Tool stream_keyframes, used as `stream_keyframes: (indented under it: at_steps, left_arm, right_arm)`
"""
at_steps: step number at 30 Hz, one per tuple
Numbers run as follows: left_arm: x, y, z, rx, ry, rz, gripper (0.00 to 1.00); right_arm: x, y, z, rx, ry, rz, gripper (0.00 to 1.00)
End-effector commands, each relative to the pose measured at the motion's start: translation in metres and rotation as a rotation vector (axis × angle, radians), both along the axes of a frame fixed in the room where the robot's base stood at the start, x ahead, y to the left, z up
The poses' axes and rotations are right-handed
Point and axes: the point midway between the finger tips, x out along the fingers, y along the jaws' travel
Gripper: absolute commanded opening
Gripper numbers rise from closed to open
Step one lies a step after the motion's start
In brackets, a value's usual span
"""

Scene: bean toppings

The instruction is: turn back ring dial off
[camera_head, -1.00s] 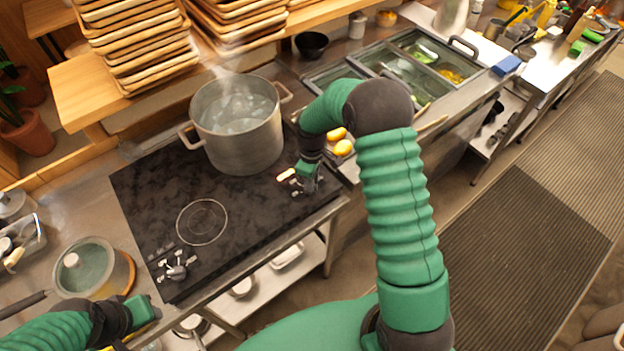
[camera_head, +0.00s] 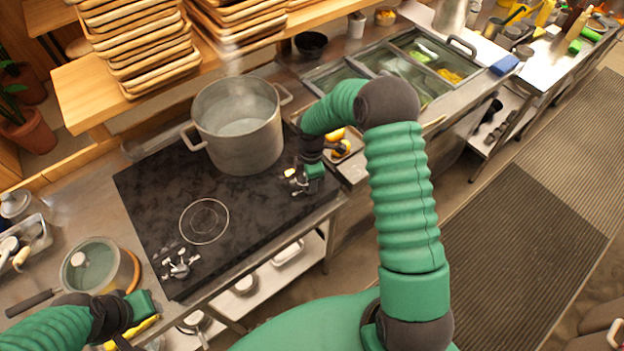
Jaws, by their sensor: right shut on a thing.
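The black cooktop (camera_head: 150,205) has a dial (camera_head: 292,176) at its right front edge and another dial (camera_head: 178,264) at its left front corner. My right gripper (camera_head: 298,183) reaches down at the right dial and is shut on it. The gripper and wrist hide much of this dial, so its exact setting cannot be read. A large steel pot (camera_head: 238,143) of water stands on the back ring, its water surface fairly calm with faint steam. My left gripper (camera_head: 140,325) is low at the bottom left, apart from the dials; its fingers are not clear.
The front ring (camera_head: 204,221) is bare. A lidded saucepan (camera_head: 93,268) stands left of the cooktop, near my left arm. Stacked wooden trays (camera_head: 140,50) fill the shelf behind. Food bins (camera_head: 400,65) lie right of the pot.

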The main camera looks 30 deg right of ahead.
Motion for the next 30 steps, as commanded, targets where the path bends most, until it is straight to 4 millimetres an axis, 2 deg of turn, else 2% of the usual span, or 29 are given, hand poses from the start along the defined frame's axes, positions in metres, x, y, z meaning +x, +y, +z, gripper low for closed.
stream_keyframes:
  at_steps: [1,14,15,20,30]
  left_arm:
    - [0.0,0.0,0.0006,0.0,0.0,0.0,0.36]
    - [0.0,0.0,0.0006,0.0,0.0,0.0,0.36]
    - [0.0,0.0,0.0006,0.0,0.0,0.0,0.36]
    - [0.0,0.0,0.0006,0.0,0.0,0.0,0.36]
    - [0.0,0.0,-0.0004,0.0,0.0,0.0,0.36]
  right_arm:
    - [0.0048,0.0022,0.0022,0.002,-0.013,0.009,0.0]
    - [0.0044,0.003,0.0014,0.002,-0.012,0.021,0.0]
    - [0.0044,0.0031,0.0013,0.002,-0.012,0.021,0.17]
    - [0.0027,0.0023,0.0008,0.002,-0.008,0.019,0.36]
    - [0.0005,0.0005,0.0043,0.0,-0.005,0.016,0.36]
